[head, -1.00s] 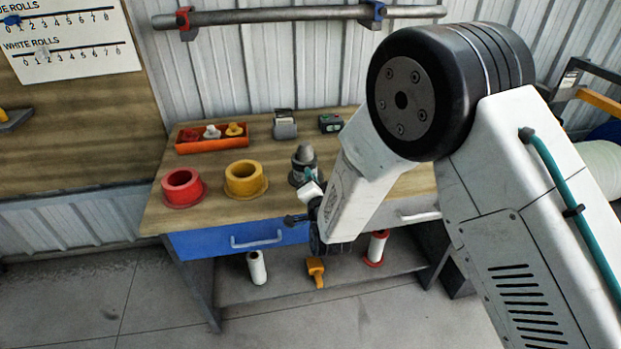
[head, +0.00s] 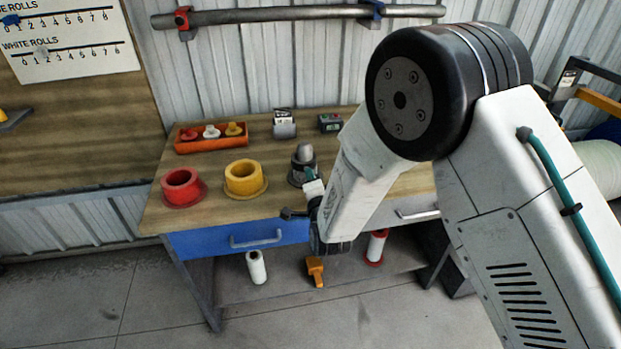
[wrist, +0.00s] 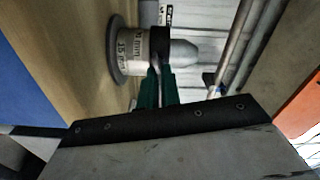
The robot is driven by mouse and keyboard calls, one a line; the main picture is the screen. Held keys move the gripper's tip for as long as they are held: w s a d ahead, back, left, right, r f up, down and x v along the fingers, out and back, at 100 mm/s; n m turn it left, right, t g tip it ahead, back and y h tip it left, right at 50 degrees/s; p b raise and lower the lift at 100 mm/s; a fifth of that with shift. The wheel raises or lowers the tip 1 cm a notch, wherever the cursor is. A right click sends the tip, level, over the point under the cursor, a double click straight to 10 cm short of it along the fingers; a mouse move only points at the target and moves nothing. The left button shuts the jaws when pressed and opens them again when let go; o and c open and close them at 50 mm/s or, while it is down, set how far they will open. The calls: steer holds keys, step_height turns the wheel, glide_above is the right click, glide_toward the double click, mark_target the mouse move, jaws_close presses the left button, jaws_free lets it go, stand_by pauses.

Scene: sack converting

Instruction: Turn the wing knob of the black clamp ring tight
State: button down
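The black clamp ring (wrist: 160,42) sits around a grey core with a cone-shaped end and a white label reading 15 mm, in the wrist view. In the head view this dark core assembly (head: 304,160) stands upright on the bench, partly hidden by my arm. The ring's wing knob (wrist: 157,72) is a thin grey piece reaching from the ring in between my fingers. My gripper (wrist: 159,82) has teal fingers, one on each side of the knob, and looks shut on it. In the head view my gripper (head: 309,175) is at the core's near side.
A red ring (head: 182,187) and a yellow ring (head: 245,180) stand left of the core on the bench. An orange tray (head: 211,145) with small knobs and two small devices are behind. A blue drawer (head: 240,237) is below the bench's front edge.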

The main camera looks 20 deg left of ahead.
steer(key=c, duration=1.6)
jaws_free()
steer(key=v, duration=0.8)
steer(key=shift+w, duration=0.1)
